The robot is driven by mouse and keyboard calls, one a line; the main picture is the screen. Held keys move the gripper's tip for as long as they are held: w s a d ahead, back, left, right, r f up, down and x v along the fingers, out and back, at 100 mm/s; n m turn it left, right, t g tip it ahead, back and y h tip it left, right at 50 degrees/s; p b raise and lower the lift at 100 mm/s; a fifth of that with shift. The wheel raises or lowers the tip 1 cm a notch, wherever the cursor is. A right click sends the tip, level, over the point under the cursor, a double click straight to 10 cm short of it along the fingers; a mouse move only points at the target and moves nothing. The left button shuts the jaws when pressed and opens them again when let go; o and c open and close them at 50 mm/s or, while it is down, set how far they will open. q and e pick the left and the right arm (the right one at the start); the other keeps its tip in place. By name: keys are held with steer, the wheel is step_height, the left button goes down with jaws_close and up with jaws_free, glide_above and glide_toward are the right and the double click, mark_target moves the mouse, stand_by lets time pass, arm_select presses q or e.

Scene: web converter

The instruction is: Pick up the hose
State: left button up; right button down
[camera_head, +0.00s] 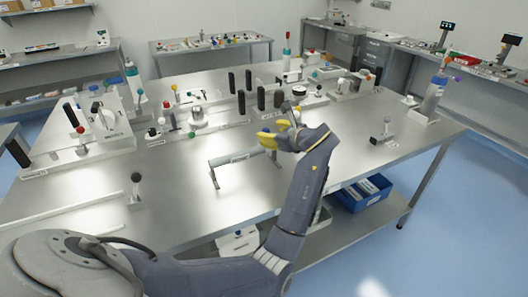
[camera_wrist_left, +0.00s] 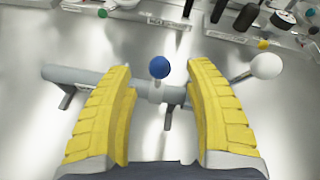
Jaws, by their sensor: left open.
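A grey tube (camera_head: 236,157) stands on thin legs on the steel table. It is the most hose-like thing I see, but I cannot tell for sure that it is the hose. My left gripper (camera_head: 273,137) has yellow fingers and hovers near the tube's right end. In the left wrist view the grey tube (camera_wrist_left: 78,78) runs across behind the fingers, with a blue ball knob (camera_wrist_left: 159,67) on a grey fitting between them. There my left gripper (camera_wrist_left: 161,75) is open, with nothing clamped. Part of the tube is hidden by the fingers. My right gripper is not in view.
A white ball knob (camera_wrist_left: 265,66) on a rod is close to the right finger. Black upright cylinders (camera_head: 262,98) and small lever fixtures stand behind the tube. Another lever (camera_head: 136,186) is at left. A blue bin (camera_head: 362,192) sits below.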

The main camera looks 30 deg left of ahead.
mark_target(268, 131)
arm_select(q)
steer(key=x, duration=0.4)
steer(key=shift+a, duration=0.1)
jaws_close()
stand_by(0.3)
